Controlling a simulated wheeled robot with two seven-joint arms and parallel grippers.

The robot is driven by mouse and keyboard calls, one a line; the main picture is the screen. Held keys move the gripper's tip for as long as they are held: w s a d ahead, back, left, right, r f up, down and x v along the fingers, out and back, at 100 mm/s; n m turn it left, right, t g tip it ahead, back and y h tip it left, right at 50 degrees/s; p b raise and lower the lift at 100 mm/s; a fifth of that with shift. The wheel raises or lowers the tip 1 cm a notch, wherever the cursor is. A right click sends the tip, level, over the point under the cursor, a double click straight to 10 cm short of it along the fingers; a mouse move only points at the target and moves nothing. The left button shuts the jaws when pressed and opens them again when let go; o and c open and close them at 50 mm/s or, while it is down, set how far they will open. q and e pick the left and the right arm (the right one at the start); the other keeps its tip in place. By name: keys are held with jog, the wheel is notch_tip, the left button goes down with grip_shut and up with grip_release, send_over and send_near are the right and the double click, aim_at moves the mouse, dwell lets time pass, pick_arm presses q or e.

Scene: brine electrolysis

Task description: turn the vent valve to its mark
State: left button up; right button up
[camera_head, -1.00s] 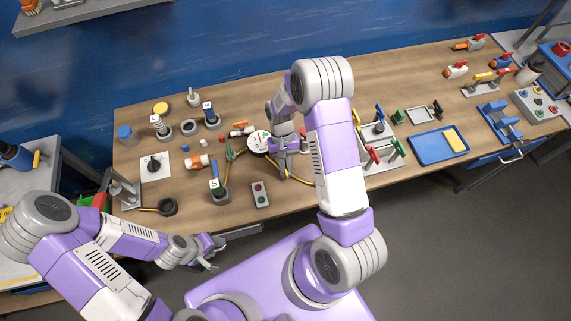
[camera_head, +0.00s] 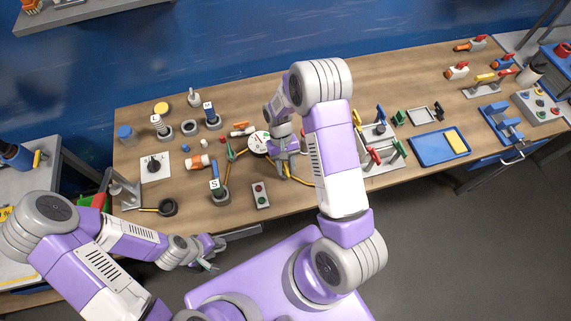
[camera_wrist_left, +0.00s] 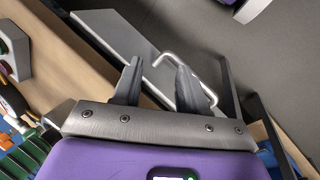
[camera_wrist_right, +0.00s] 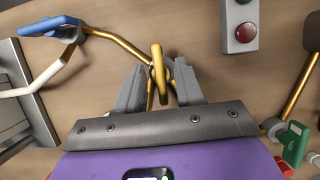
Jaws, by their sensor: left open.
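My right gripper (camera_head: 286,168) points down over the middle of the bench, near the white round dial (camera_head: 259,142). In the right wrist view, a yellow valve handle (camera_wrist_right: 158,62) stands between the two fingers of the right gripper (camera_wrist_right: 159,82), above brass pipework. This may be the vent valve; no label or mark is readable. The fingers are apart, one on each side of the handle; whether they touch it is unclear. My left gripper (camera_head: 207,253) is open and empty off the bench's front edge. The left wrist view shows its fingers (camera_wrist_left: 158,80) spread.
A grey box with green and red buttons (camera_head: 260,194) lies close to the right gripper. A rack with red and green handles (camera_head: 381,150) stands to its right, beyond my arm. A blue tray (camera_head: 425,155) lies further right. Small parts crowd the bench's left half.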

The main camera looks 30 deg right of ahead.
jog(key=shift+w+r, duration=0.1)
jog(key=shift+r, duration=0.05)
jog(key=v, duration=0.7)
jog(key=shift+r, duration=0.1)
dwell(0.5)
